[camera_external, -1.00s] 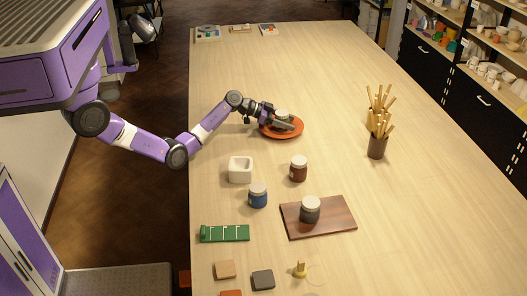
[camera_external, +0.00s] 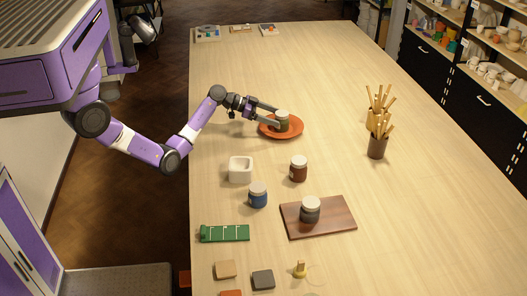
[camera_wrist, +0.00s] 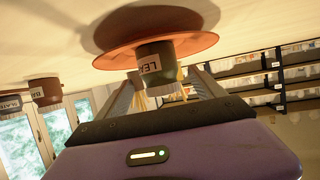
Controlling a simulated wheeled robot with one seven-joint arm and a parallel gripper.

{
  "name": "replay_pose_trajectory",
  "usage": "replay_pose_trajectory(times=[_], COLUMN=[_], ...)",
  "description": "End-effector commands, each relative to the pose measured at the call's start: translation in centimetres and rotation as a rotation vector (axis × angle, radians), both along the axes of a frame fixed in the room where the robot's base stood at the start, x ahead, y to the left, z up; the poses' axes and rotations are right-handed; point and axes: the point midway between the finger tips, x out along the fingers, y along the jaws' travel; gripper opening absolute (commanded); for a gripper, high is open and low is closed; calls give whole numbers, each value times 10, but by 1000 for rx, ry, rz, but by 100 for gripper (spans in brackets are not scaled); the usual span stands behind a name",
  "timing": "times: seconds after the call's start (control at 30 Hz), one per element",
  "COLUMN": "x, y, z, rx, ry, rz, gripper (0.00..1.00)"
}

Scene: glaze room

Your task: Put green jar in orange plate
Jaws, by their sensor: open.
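The green jar (camera_external: 283,124), olive green with a pale lid, stands upright on the orange plate (camera_external: 264,131). In the wrist view, which looks upside down, the jar (camera_wrist: 157,66) with a label reading "LEA" sits against the orange plate (camera_wrist: 115,60). My gripper (camera_external: 275,116) is open at the left side of the jar, with its two fingers apart and their tips near it. In the wrist view my gripper's fingers (camera_wrist: 163,80) spread to either side of the jar's lid end. Whether a finger touches the jar I cannot tell.
A white square pot (camera_external: 240,170), a brown-red jar (camera_external: 298,170) and a blue jar (camera_external: 258,196) stand nearer the camera. A dark jar (camera_external: 310,212) is on a wooden board (camera_external: 335,218). Cups of sticks (camera_external: 377,147) stand at the right.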

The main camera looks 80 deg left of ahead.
Motion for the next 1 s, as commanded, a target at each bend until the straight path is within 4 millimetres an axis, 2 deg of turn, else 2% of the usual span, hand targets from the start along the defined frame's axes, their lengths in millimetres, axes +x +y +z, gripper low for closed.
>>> replay_pose_trajectory(times=[0.1,0.3,0.9,1.0], x=[-21,-43,-48,-53], y=[5,9,10,18], z=[8,18,20,20], rx=[3,2,2,32], ry=[-2,0,1,0], rz=[2,1,1,38], gripper=[78,78,78,78])
